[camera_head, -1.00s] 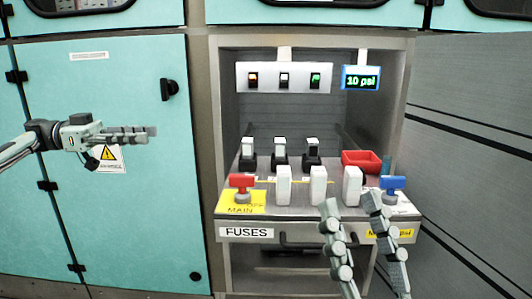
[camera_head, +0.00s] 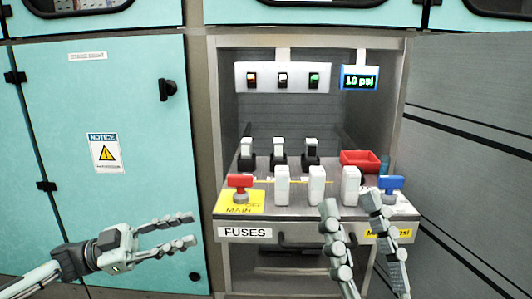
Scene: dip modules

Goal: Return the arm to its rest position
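My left gripper (camera_head: 190,229) is at the lower left, in front of the teal cabinet door. Its fingers are spread with nothing between them. My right gripper (camera_head: 350,203) reaches up from the bottom, in front of the right part of the fuse shelf. Its two fingers are apart and nothing is between them. Its fingertips appear close below the rightmost white module (camera_head: 351,186) and the blue valve handle (camera_head: 390,184); I cannot tell whether they touch.
The shelf (camera_head: 262,222) carries a red valve handle (camera_head: 240,182), white modules, black-based fuses and a red tray (camera_head: 360,158). A switch panel (camera_head: 283,77) and a "10 psi" display (camera_head: 360,78) are above. A grey panel (camera_head: 465,130) stands at right.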

